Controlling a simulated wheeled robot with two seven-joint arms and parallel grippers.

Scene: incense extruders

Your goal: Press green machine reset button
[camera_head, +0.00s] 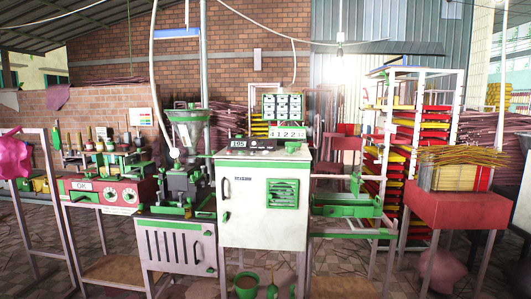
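The green machine stands in the middle, with a white cabinet (240,210), a green vent grille (283,193) and green trim. On its top edge is a dark control panel (254,143) with a small display reading about 195 and small knobs or buttons. Above it are a display (288,133) reading about 4122 and a green-framed box of gauges (283,106). Which control is the reset button is too small to tell. Neither of my grippers shows in the head view.
A red machine (104,194) with dials is at left. A hopper unit (188,130) adjoins the white cabinet on its left. A green-topped bench (345,205) is at its right. A green pot (247,285) stands on the floor in front. A red table (455,207) with incense sticks is at right.

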